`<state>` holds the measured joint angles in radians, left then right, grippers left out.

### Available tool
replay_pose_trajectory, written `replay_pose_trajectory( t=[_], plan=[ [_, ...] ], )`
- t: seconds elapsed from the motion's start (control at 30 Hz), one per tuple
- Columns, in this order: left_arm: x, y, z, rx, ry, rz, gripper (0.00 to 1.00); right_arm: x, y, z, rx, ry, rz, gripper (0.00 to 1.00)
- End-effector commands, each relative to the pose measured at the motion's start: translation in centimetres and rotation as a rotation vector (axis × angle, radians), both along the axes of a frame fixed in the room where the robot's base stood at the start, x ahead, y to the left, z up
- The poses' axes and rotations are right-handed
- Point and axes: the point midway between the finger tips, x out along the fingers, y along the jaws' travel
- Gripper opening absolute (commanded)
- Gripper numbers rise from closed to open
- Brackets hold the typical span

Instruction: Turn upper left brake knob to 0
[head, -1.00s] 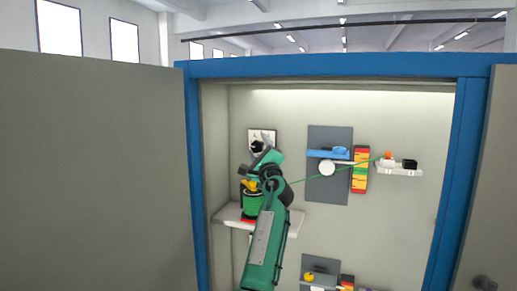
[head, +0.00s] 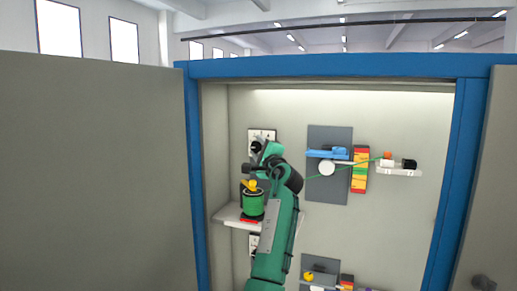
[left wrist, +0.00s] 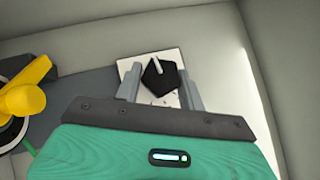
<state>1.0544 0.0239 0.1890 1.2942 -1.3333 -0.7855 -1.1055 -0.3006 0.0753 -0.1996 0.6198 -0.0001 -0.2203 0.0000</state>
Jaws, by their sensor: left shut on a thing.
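The upper left brake knob (head: 256,146) is black and sits on a white plate (head: 270,134) on the cabinet's back wall. In the left wrist view the knob (left wrist: 160,79) is angular, with a white pointer mark (left wrist: 156,64) aimed up and slightly left in the picture. My left gripper (left wrist: 158,84) has a grey finger on each side of the knob and is shut on it. In the head view my left gripper (head: 257,153) covers part of the plate. The dial's numbers are too small to read. My right gripper is not in view.
A green cable spool (head: 252,204) with a yellow top stands on a white shelf (head: 230,216) below the knob. A grey panel (head: 330,190) with a white wheel and green cable is to the right. Blue cabinet posts (head: 195,180) bound the opening.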

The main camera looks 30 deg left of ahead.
Motion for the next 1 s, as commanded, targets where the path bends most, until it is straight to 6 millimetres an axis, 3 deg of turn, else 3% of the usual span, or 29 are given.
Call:
replay_pose_trajectory(
  t=[0.5,1.0],
  plan=[
    [0.0,-0.1,0.3,-0.326,-0.077,0.0,0.17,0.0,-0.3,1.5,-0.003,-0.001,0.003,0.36],
    [0.0,-0.1,0.2,-0.391,-0.094,0.0,0.17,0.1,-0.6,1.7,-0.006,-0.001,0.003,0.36]
  ],
)
